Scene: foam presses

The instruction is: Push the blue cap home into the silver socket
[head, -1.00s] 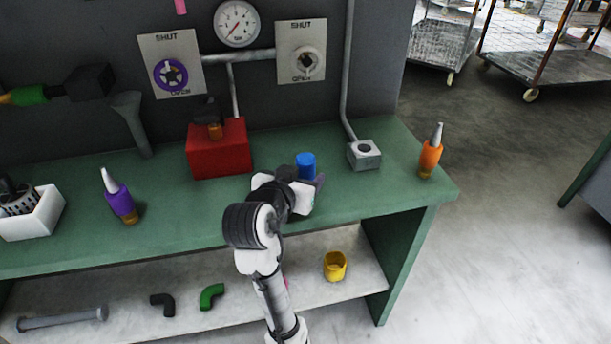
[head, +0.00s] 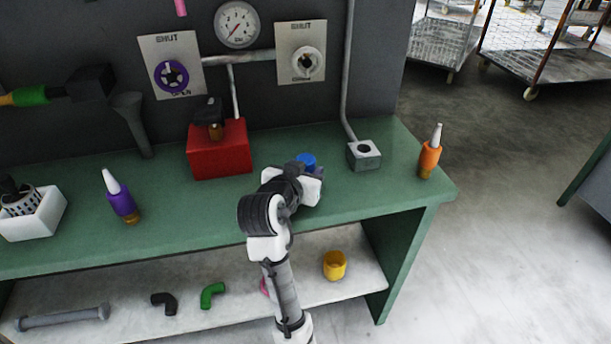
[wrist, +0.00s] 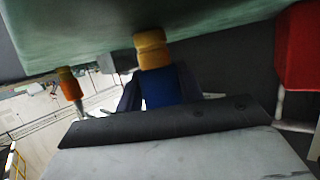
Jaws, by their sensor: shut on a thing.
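The blue cap (head: 306,160) shows just beyond my gripper (head: 308,177) above the green bench, partly hidden by the hand in the head view. In the wrist view my gripper (wrist: 160,85) is shut around the blue cap (wrist: 160,90), with a yellow-orange end (wrist: 152,48) projecting beyond the fingers towards the bench. The silver socket (head: 367,162) is a grey block with a dark round hole on top, standing to the right of my gripper and apart from it. The hole looks empty.
An orange bottle (head: 429,158) stands right of the socket near the bench's end. A red box (head: 220,156) is to the left. A grey pipe (head: 345,90) rises behind the socket.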

